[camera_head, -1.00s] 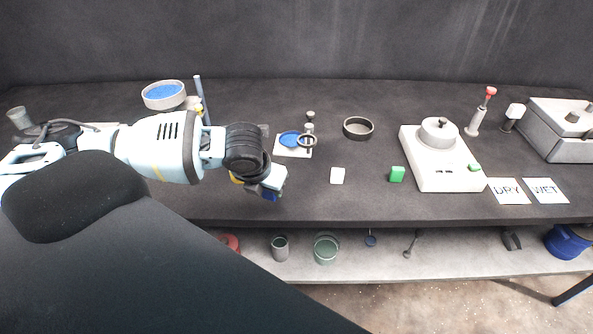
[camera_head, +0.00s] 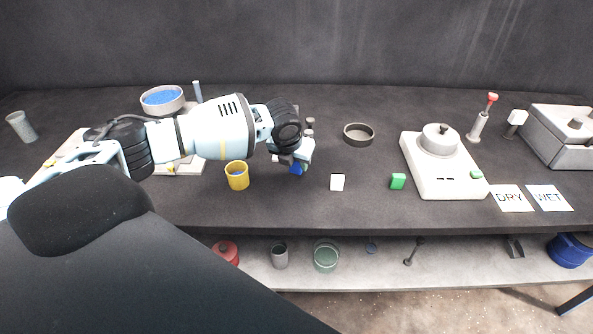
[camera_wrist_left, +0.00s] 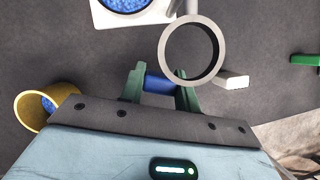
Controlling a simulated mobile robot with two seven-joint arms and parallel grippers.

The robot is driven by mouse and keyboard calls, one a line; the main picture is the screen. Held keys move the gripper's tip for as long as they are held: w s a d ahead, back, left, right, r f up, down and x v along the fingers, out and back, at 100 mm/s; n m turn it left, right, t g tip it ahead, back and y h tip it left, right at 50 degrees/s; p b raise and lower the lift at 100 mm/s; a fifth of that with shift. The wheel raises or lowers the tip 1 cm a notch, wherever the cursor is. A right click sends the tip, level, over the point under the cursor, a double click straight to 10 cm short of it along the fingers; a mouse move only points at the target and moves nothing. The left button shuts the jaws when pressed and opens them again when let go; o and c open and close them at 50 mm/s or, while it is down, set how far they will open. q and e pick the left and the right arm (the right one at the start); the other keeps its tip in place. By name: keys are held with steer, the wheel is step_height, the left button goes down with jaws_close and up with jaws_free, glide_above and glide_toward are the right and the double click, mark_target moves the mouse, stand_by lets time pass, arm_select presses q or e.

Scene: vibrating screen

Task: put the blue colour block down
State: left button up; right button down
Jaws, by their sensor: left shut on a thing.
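The green block (camera_head: 398,181) lies further right. A grey ring (camera_wrist_left: 192,50) overlaps the right finger in the wrist view and partly covers the white block (camera_wrist_left: 234,80). My right gripper is not in view.
A yellow cup (camera_head: 237,178) with blue contents stands left of my gripper. A dark round dish (camera_head: 358,134) lies behind the white block. A white machine (camera_head: 442,180) and the DRY (camera_head: 511,199) and WET (camera_head: 548,198) cards are at right. Bare table lies in front of the blocks.

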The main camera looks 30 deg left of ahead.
mark_target(294, 168)
arm_select(q)
steer(key=shift+f, duration=1.75)
steer(key=shift+f, duration=0.15)
steer(key=o, duration=1)
steer(key=shift+s+r, duration=0.15)
steer(key=shift+r, duration=0.5)
steer(key=v, duration=1.1)
steer(key=shift+s+d+p, duration=0.1)
steer(key=shift+p, duration=0.2)
